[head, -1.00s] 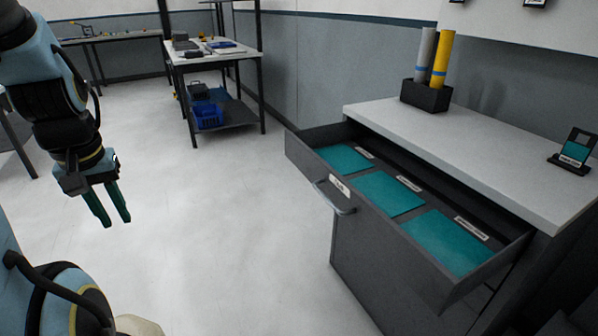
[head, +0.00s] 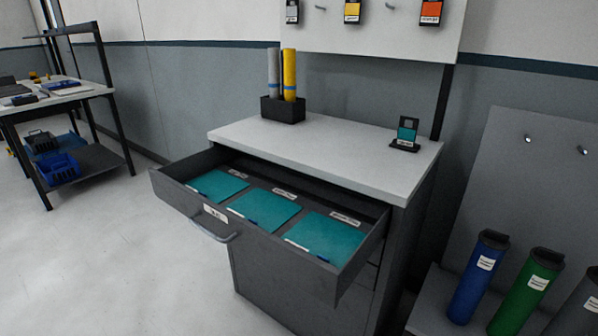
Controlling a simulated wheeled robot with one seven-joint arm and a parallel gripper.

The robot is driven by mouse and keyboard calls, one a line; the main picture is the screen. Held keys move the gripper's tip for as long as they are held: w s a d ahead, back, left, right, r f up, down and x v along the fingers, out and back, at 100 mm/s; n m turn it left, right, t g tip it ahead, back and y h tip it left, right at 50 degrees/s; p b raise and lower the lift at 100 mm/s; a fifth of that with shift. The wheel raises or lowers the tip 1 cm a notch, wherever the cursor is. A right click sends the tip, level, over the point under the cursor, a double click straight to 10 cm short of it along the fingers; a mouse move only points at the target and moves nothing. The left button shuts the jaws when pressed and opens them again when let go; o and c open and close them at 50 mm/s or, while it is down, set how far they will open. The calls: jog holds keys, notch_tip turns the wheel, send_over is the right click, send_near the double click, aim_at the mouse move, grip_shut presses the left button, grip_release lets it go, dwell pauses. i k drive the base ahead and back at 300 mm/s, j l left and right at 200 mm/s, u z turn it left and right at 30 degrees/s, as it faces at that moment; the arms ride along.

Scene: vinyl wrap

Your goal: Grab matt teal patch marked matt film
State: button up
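Three flat teal patches lie side by side in the open top drawer (head: 160,190) of a grey cabinet. There is a left patch (head: 215,187), a middle patch (head: 264,210) and a right patch (head: 327,238). A small white label lies behind each one: left label (head: 237,173), middle label (head: 284,193), right label (head: 345,218). The label print is too small to read, so I cannot tell which patch is marked matt film. My gripper is not in this view.
A black holder (head: 283,110) with grey and yellow rolls and a small stand with a teal sample (head: 406,134) are on the cabinet top (head: 340,150). Blue (head: 478,275) and green (head: 526,290) tubes stand at right. The floor left of the drawer is clear.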

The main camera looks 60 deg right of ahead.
aim_at(216, 186)
jog(key=k+l+z, duration=0.2)
jog(key=l+z, duration=0.15)
jog(key=l, duration=0.15)
jog(key=k+l+z, duration=0.1)
jog(key=l+z, duration=0.3)
jog(key=l, duration=0.15)
jog(key=l+z, duration=0.35)
jog(key=l, duration=0.25)
